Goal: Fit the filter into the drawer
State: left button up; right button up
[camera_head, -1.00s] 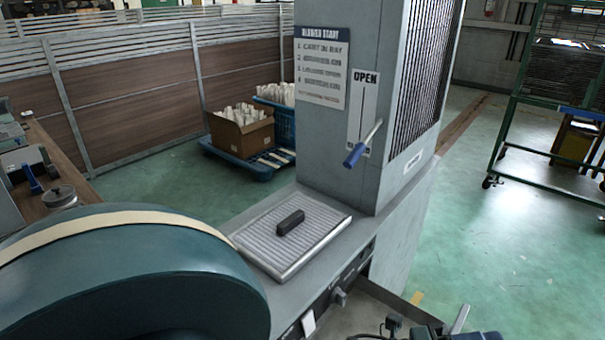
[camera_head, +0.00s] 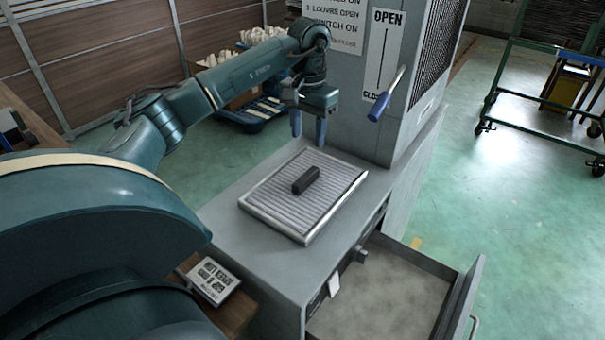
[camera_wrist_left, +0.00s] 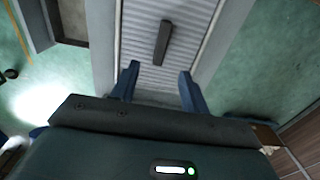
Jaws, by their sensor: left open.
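The filter (camera_head: 272,205) is a flat, pleated grey panel in a light frame with a dark block handle (camera_head: 306,180) on top. It lies flat on the grey cabinet top. The drawer (camera_head: 385,295) is pulled out at the cabinet's front right, and the part of its floor in view is bare. My left gripper (camera_head: 309,138) is open and empty above the filter's far edge, fingers pointing down. In the left wrist view the filter (camera_wrist_left: 185,50) and its handle (camera_wrist_left: 163,42) lie beyond the two spread blue fingers (camera_wrist_left: 158,82). My right gripper is not in view.
A grey column with a blue-handled lever (camera_head: 380,106) and an OPEN sign stands behind the filter. A blue pallet with boxes is on the floor behind. Green floor at right is clear up to a green cart (camera_head: 545,90).

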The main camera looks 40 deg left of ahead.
pick_arm(q)
send_over(306, 176)
jog(key=f, duration=0.6)
jog(key=shift+d+f, duration=0.3)
jog(key=shift+f, duration=0.05)
jog(key=shift+a+f+p, duration=0.2)
jog(key=shift+f+p, duration=0.25)
jog(key=shift+f, duration=0.95)
jog(key=shift+a+f+p, duration=0.15)
jog(key=shift+f+p, duration=0.25)
jog(key=shift+f, duration=0.95)
jog(key=shift+c, duration=0.2)
jog(key=shift+w, duration=0.1)
grip_shut()
